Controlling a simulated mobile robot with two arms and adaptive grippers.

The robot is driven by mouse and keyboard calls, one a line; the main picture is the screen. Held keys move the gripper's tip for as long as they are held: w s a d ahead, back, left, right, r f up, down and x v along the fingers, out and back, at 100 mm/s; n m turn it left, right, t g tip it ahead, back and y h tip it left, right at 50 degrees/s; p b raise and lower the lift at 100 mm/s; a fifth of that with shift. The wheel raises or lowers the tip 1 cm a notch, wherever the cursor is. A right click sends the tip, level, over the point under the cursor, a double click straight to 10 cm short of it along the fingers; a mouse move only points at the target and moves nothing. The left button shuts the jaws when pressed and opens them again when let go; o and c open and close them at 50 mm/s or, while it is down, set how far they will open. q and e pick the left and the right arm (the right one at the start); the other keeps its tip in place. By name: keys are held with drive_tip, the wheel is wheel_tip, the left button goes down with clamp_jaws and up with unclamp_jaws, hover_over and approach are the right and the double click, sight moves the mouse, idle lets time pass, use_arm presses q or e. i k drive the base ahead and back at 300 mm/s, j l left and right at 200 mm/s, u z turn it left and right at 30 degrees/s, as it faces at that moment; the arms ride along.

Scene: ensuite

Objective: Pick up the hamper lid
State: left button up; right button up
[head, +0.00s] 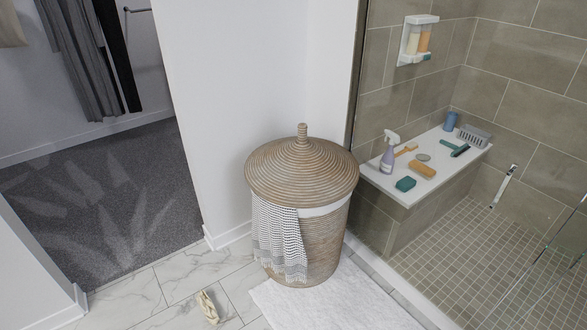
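The hamper lid (290,178) is a round, woven, light-brown dome with a small knob (302,133) on top. It sits on the woven hamper (318,250) and looks slightly tilted, with a white band of lining showing under its right front edge. A patterned grey-and-white cloth (278,240) hangs out from under the lid down the front left of the hamper. Neither of my grippers is in view.
A white bath mat (335,305) lies by the hamper's foot, with a crumpled beige item (207,307) on the tiles to the left. A shower bench (425,165) with bottles and brushes stands right, beyond a glass panel. A white wall (235,100) stands close behind.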

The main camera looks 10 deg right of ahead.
sight(302, 171)
drive_tip(key=i+l+u, duration=0.45)
drive_tip(key=i+l, duration=0.4)
drive_tip(key=l, duration=0.1)
